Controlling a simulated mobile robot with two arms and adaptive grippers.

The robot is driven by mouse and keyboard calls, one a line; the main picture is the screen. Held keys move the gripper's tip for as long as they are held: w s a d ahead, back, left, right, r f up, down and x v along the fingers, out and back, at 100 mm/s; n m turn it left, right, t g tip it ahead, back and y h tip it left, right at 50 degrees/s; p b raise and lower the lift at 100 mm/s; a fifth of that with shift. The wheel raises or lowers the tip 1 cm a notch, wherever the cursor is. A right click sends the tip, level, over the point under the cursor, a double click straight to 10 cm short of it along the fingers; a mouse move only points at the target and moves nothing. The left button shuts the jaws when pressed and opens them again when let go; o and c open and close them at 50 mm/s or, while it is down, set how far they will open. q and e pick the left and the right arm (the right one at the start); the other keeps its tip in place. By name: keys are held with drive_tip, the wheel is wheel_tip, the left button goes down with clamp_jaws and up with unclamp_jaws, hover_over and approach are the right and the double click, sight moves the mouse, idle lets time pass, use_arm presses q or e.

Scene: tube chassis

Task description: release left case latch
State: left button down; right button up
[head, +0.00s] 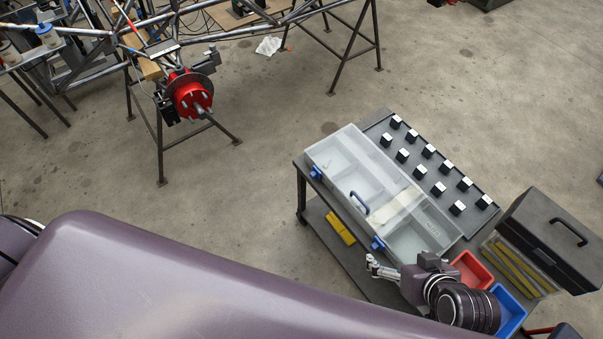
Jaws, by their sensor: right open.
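A clear plastic case (388,183) lies closed-looking on a dark cart, with compartments showing through it. One blue latch (316,173) is on the left part of its front edge. A second blue latch (378,243) is on the same edge nearer me, with a blue handle (359,202) between them. My right gripper (371,265) is open and empty just below the nearer latch, apart from the left latch. Whether it touches the case I cannot tell. My left gripper is not in view.
The cart (319,222) has a yellow item (340,229) on its lower shelf. Behind the case is a tray (371,126) with several black-and-white blocks. A black toolbox (555,237), red bin (470,270) and blue bin (511,310) stand at right. Floor left of the cart is clear.

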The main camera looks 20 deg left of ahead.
drive_tip(key=s+d+f+m+g+h+b, duration=0.1)
drive_tip(key=s+d+f+g+h, duration=0.1)
drive_tip(key=s+d+f, duration=0.35)
drive_tip(key=s+d+f+g+b, duration=0.1)
drive_tip(key=s+f+b, duration=0.15)
drive_tip(key=f, duration=1.05)
drive_tip(key=s+f+g+b, duration=0.1)
drive_tip(key=s+f+b, duration=0.15)
drive_tip(key=f, duration=1.15)
drive_tip(key=s+d+f+g+b, duration=0.1)
drive_tip(key=s+d+f+b, duration=0.2)
drive_tip(key=s+f, duration=1.3)
drive_tip(key=shift+s+f+h, duration=0.15)
drive_tip(key=shift+f+h, duration=0.25)
drive_tip(key=shift+f, duration=0.3)
drive_tip(key=shift+c, duration=0.5)
